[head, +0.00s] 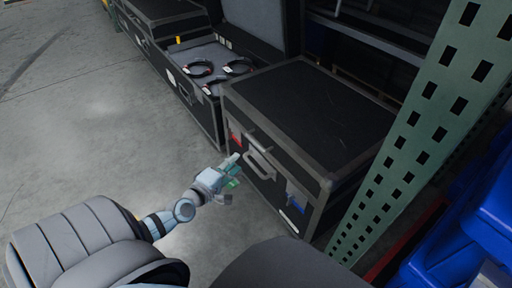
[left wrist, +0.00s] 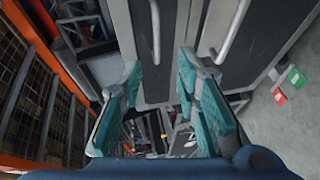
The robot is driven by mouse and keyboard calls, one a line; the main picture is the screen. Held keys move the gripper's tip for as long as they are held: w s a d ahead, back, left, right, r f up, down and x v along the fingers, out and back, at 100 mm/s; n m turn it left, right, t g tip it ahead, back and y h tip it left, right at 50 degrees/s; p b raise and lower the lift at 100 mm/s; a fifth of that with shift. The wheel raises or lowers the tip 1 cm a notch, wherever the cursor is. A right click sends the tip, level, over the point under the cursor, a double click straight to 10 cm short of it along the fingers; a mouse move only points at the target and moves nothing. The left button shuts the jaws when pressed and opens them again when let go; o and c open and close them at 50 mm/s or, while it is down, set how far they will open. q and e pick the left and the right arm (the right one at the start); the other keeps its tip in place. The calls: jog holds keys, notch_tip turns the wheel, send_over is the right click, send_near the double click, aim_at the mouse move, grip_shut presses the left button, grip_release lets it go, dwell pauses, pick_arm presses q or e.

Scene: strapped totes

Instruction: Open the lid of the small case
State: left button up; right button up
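The small case (head: 312,112) is black with grey metal edges and stands right of centre in the head view. Its lid is closed. A grey handle (head: 260,163) is on its front face, with a red patch and a blue patch to either side. My left gripper (head: 235,171) is just in front of that face, near the handle, and appears apart from it. In the left wrist view its teal-padded fingers (left wrist: 158,70) are open with nothing between them. A dark panel with pale bar handles (left wrist: 237,30) lies beyond the fingertips. My right gripper is out of view.
An open case (head: 208,64) with dark ring-shaped items stands behind and left of the closed one. A green perforated rack post (head: 430,120) rises close to the right. Blue bins (head: 470,235) are at the lower right. Grey floor (head: 90,110) on the left is clear.

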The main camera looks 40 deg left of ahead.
aim_at(255, 143)
pick_arm(q)
jog(key=shift+w+a+f+b, duration=0.3)
jog(key=shift+w+b, duration=0.45)
jog(key=shift+w, duration=1.55)
jog(key=shift+w+a+f+b, duration=0.3)
jog(key=shift+w+b, duration=0.45)
jog(key=shift+w, duration=1.5)
jog(key=shift+w+a+f+b, duration=0.15)
jog(key=shift+w+f+b, duration=0.45)
jog(key=shift+w, duration=1.7)
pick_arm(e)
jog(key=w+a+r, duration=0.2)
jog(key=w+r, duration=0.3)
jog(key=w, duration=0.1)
pick_arm(q)
jog(key=shift+r, duration=0.2)
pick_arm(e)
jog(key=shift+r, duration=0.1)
pick_arm(q)
grip_shut()
